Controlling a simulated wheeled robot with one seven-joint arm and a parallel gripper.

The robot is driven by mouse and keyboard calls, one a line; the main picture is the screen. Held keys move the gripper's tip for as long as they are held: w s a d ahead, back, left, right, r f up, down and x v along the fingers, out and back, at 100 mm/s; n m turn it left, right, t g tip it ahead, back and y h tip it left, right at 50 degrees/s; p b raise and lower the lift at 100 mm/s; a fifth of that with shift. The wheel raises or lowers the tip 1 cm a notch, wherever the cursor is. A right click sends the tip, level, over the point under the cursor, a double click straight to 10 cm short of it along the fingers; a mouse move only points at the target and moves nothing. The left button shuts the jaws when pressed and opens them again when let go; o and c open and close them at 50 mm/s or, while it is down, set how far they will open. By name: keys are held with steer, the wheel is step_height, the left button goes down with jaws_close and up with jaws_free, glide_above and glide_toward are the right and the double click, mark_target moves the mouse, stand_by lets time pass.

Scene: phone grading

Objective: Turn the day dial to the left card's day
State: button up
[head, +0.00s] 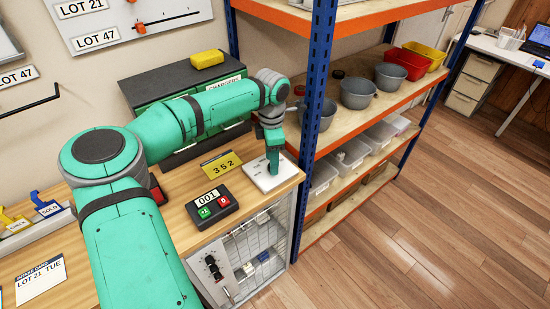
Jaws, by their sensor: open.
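The intake card (40,280) lies at the left on the wooden counter and reads "LOT 21 TUE". A white plate (286,180) lies flat at the counter's right end. My gripper (273,171) points down over its middle, open. A small dark round part shows at the fingertips, which may be the day dial; the gripper hides most of it. I cannot read any day marks on the plate or tell whether the fingers touch the dial.
A counter box (211,206) with green and red buttons and a yellow card (222,164) reading "352" lie left of the plate. The blue post (319,80) of a shelf rack (345,120) stands close right. A black knob (212,267) is on the cabinet front below.

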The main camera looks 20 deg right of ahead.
step_height(320, 180, up, 10)
steer(key=shift+r, duration=0.2)
stand_by(0.6)
